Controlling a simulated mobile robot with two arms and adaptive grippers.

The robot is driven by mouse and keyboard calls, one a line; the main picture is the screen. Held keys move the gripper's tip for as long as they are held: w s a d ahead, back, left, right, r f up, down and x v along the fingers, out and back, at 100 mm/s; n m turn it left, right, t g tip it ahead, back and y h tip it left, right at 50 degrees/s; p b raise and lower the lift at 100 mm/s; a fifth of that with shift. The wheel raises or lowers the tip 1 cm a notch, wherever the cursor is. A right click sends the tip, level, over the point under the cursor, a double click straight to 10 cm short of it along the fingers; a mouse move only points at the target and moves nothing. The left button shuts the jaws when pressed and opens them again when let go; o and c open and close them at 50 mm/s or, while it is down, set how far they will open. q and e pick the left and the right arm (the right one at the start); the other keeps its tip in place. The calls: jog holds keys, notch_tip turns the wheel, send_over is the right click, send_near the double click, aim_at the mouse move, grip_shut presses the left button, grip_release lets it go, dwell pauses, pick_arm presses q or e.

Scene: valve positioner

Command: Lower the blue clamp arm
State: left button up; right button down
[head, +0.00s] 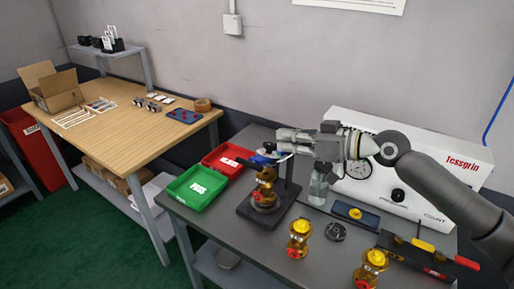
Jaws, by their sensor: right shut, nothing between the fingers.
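A test fixture with a dark base (246,212) and an upright post stands on the grey bench, and a brass valve positioner (264,190) sits upright on it. A small dark blue part (259,159) shows near the top of the fixture, just left of the post. It looks like the blue clamp arm, but it is small and I cannot tell its angle. My right gripper (281,142) is shut and empty, pointing left, just above and right of the blue part. I cannot tell whether they touch. The gripper hides part of the fixture's top. My left gripper is not in view.
Green (190,204) and red (211,162) trays lie left of the fixture. Two brass positioners (298,240) (371,268) stand in front. A clear bottle (318,188) and a white test box (440,170) are behind and right. A wooden table (110,150) stands left.

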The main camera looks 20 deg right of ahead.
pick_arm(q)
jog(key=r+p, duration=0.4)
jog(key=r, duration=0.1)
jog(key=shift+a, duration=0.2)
pick_arm(e)
jog(key=w+a+f, duration=0.5)
jog(key=f, duration=0.1)
jog(key=shift+w+a, duration=0.35)
jog(key=shift+a, duration=0.05)
